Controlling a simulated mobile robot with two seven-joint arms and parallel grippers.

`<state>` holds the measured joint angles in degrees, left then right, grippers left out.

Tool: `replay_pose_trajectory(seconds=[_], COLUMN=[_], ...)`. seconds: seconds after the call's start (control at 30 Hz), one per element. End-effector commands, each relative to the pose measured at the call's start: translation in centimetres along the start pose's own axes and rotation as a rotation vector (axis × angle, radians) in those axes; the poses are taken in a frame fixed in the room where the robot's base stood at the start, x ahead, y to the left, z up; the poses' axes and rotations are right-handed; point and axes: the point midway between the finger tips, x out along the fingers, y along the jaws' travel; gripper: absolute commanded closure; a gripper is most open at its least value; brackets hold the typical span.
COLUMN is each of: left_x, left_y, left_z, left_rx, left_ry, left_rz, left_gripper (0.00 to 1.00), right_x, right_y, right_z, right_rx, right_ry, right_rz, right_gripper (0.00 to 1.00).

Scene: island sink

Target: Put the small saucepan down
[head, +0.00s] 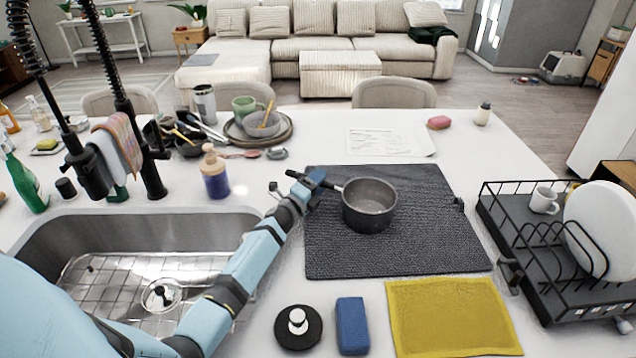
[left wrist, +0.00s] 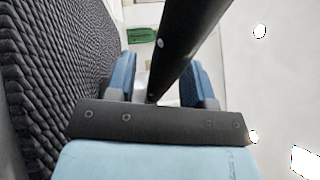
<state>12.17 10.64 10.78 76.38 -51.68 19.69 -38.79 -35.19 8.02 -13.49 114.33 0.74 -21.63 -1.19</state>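The small saucepan (head: 369,206) is dark grey and upright on the dark grey drying mat (head: 420,255), with its handle pointing left. My left gripper (head: 312,180) is at the handle, left of the pan. In the left wrist view the dark handle (left wrist: 190,45) runs between the two blue fingers (left wrist: 160,85). The fingers stand apart, with a light gap between the left finger and the handle. The pan's body is outside the left wrist view, where the mat (left wrist: 50,80) fills the left side. My right gripper is not in view.
The steel sink (head: 110,255) is at left, with a soap bottle (head: 215,175) behind it. A dish rack (head: 550,250) with a plate and mug stands at right. A yellow cloth (head: 450,315), blue sponge (head: 352,325) and black stopper (head: 298,328) lie in front. The mat has bare room around the pan.

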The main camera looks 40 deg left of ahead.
Motion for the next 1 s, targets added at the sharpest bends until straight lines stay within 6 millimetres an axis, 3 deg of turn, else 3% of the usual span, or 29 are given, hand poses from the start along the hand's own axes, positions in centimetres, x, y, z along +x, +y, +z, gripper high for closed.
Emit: replay_pose_trajectory(seconds=[0.2, 0.7, 1.0], left_x=[-0.2, -10.0, -12.0], left_y=[-0.4, -0.2, -0.3], left_z=[0.1, 0.0, 0.0], left_rx=[0.0, 0.0, 0.0], left_ry=[0.0, 0.0, 0.0], left_rz=[0.001, 0.002, 0.0], left_gripper=[0.52, 0.52, 0.52], right_x=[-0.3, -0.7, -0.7], right_y=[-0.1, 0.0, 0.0], right_z=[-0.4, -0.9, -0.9], right_rx=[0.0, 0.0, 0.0], right_ry=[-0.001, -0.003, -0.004], right_rz=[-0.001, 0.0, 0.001], right_gripper=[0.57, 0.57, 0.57])
